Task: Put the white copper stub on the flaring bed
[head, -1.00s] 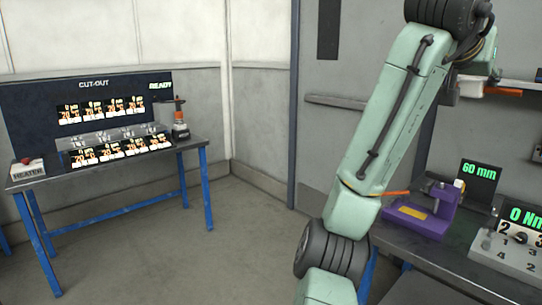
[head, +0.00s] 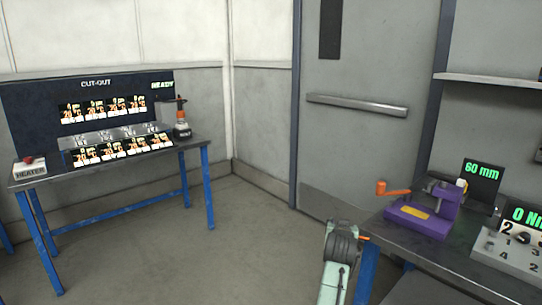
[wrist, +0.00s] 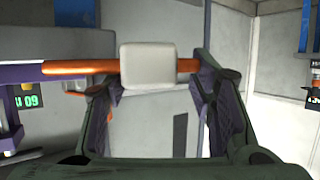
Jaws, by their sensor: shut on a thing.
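In the wrist view my gripper (wrist: 160,72) is shut on a copper stub, an orange tube (wrist: 80,67) lying level across the fingertips with a white block (wrist: 146,65) around it.
The right bench (head: 420,258) also holds a 60 mm display (head: 480,180) and a grey numbered block (head: 510,255). A blue-legged table (head: 110,172) with a cut-out panel (head: 95,100) and heater button (head: 28,165) stands at left. The floor between is clear.

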